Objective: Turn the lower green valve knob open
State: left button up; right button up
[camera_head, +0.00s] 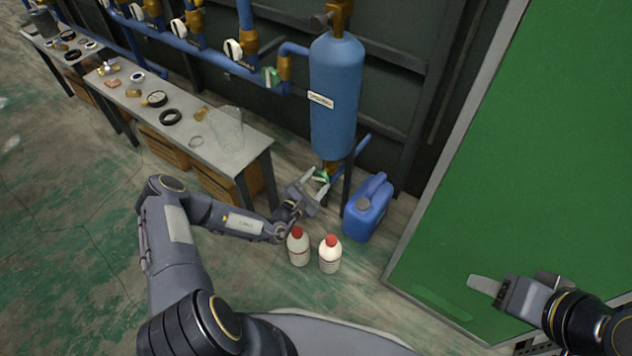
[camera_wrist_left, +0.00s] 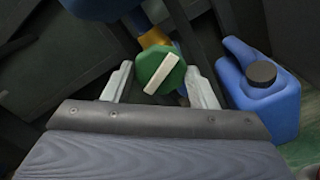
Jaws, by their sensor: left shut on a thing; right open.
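The lower green valve knob (camera_head: 321,175) sits under the blue tank (camera_head: 337,95), on a brass fitting. In the left wrist view the knob (camera_wrist_left: 156,66) has a pale bar across its face, lying diagonally. My right gripper (camera_head: 488,287) is open and empty, at the lower right in front of the green panel.
A blue jug (camera_head: 367,210) stands just right of my left gripper. Two white bottles with red caps (camera_head: 299,247) (camera_head: 330,255) stand on the floor below it. A workbench (camera_head: 225,160) with small parts is at left. A green panel (camera_head: 540,150) fills the right.

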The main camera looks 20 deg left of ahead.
pick_arm(q)
jog(key=n, duration=0.4)
jog(key=shift+s, duration=0.1)
jog(key=shift+n, duration=0.6)
jog(key=n, duration=0.3)
jog(key=shift+d, duration=0.1)
jog(key=n, duration=0.3)
jog(key=shift+f, duration=0.1)
jog(key=o, duration=1)
jog(key=shift+n, duration=0.3)
jog(key=shift+c, duration=0.2)
